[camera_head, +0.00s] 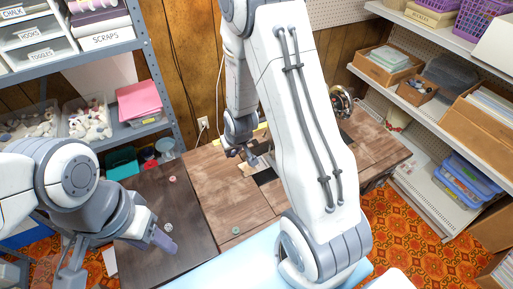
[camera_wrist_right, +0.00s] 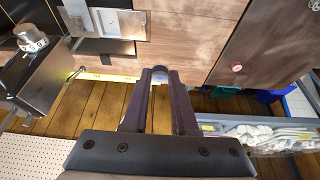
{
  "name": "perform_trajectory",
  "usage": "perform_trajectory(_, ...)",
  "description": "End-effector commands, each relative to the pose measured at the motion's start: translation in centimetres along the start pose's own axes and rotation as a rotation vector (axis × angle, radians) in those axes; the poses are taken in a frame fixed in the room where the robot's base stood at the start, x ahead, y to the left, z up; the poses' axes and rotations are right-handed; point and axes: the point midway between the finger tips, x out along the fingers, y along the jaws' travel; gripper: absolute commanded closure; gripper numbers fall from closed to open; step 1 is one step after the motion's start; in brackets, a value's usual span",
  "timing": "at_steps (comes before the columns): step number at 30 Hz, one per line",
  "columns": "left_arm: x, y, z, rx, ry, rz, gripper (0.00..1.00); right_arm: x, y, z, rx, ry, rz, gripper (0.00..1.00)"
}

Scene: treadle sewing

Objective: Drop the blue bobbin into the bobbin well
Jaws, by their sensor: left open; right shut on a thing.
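My right gripper (camera_wrist_right: 160,78) is shut on the blue bobbin (camera_wrist_right: 160,70), which shows only in part between the fingertips in the right wrist view. In the head view this gripper (camera_head: 240,152) is over the wooden sewing table, close to the metal plates. Those silver plates (camera_wrist_right: 102,46) lie to the left of the fingertips in the right wrist view. I cannot clearly make out the bobbin well among them. My left gripper (camera_head: 163,241) is open over the dark table leaf at the left, apart from the right one.
A red bobbin (camera_head: 172,179), a pale bobbin (camera_head: 168,226) and a green bobbin (camera_head: 236,230) lie on the tabletop. The sewing machine's metal body (camera_wrist_right: 42,68) stands left of the fingers in the wrist view. My right arm hides much of the table's middle.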

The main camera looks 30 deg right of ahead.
Motion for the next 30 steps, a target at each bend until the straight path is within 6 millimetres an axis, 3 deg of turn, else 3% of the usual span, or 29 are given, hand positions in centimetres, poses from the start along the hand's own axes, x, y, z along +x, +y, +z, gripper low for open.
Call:
perform_trajectory(1, 0.9, -0.1, 0.1, 0.0, 0.0, 0.0, 0.45, 2.2, 1.9, 0.4, 0.035, -0.006, 0.015, 1.0)
perform_trajectory(6, 2.0, -0.1, 0.1, 0.0, 0.0, 0.0, 0.45, 6.8, 7.6, 1.2, 0.129, -0.005, 0.053, 1.0)
perform_trajectory(11, 2.5, -0.2, 0.2, 0.0, 0.0, 0.0, 0.45, 9.1, 10.8, 2.1, 0.182, -0.002, 0.072, 1.0)
perform_trajectory(15, 2.9, -0.2, 0.2, 0.0, 0.0, 0.0, 0.45, 9.9, 11.5, 2.4, 0.192, -0.001, 0.076, 1.0)
perform_trajectory(30, 5.7, -0.4, 0.3, 0.0, 0.0, 0.0, 0.45, 13.1, 11.1, 3.5, 0.186, -0.001, 0.074, 1.0)
